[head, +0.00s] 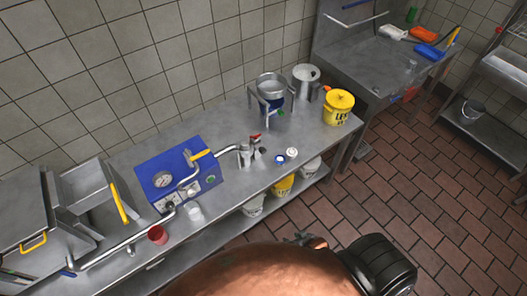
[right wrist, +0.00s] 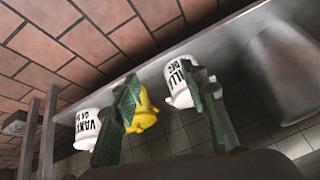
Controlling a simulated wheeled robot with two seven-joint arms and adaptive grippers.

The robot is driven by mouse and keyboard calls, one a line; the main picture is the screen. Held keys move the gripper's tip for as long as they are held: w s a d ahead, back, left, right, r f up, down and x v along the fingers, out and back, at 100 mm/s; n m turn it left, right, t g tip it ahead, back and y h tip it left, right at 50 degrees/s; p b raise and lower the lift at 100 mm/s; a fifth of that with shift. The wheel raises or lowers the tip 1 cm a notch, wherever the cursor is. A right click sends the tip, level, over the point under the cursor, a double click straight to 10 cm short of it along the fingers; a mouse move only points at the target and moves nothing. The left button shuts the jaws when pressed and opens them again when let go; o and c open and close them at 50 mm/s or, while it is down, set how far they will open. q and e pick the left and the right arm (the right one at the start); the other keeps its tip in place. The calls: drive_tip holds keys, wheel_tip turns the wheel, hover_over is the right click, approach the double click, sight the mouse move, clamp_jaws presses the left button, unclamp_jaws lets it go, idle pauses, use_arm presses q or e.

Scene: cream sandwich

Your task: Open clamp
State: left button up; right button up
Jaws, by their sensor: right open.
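I cannot pick out the clamp with certainty. A blue machine (head: 180,173) with a round gauge and a yellow handle stands on the steel table in the head view. A pipe runs right from it to small metal fittings (head: 246,152), one with a red part on top; their details are too small to tell. My right gripper (head: 303,240) shows small at the table's front side, partly hidden by my arm. In the right wrist view its two dark green fingers (right wrist: 166,105) are spread apart, with nothing seen held between them. My left gripper is not in view.
Tiled floor (head: 400,190) is free at the right.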

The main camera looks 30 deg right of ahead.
sight(264, 152)
drive_tip(key=w+r+m+t+y, duration=0.1)
drive_tip(key=w+r+t, duration=0.2)
drive_tip(key=w+r, duration=0.4)
drive_tip(key=w+a+r+m+t, duration=0.1)
drive_tip(key=w+r, duration=0.6)
drive_tip(key=r, duration=0.7)
drive_tip(key=w+r+m+t+y, duration=0.1)
drive_tip(key=w+r+t, duration=0.4)
drive_tip(key=r, duration=0.6)
drive_tip(key=shift+w+a+r+m+y, duration=0.1)
drive_tip(key=shift+w+a+m+y, duration=0.1)
drive_tip(key=shift+w+m, duration=0.35)
drive_tip(key=shift+w+a+r+m+y, duration=0.15)
drive_tip(key=shift+w+m, duration=0.2)
drive_tip(key=shift+w, duration=0.25)
drive_tip(key=w+d+r+m+t, duration=0.1)
drive_tip(key=w, duration=0.2)
drive_tip(key=w+d+r+m+h, duration=0.1)
drive_tip(key=w, duration=0.1)
drive_tip(key=w+d+r+m+t, duration=0.1)
drive_tip(key=w+d+r, duration=0.1)
drive_tip(key=w, duration=0.1)
drive_tip(key=shift+w+d+m+t+h, duration=0.1)
drive_tip(key=shift+w+m+t+h, duration=0.2)
drive_tip(key=shift+h, duration=0.05)
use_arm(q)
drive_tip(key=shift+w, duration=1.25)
use_arm(e)
drive_tip(key=shift+w, duration=0.8)
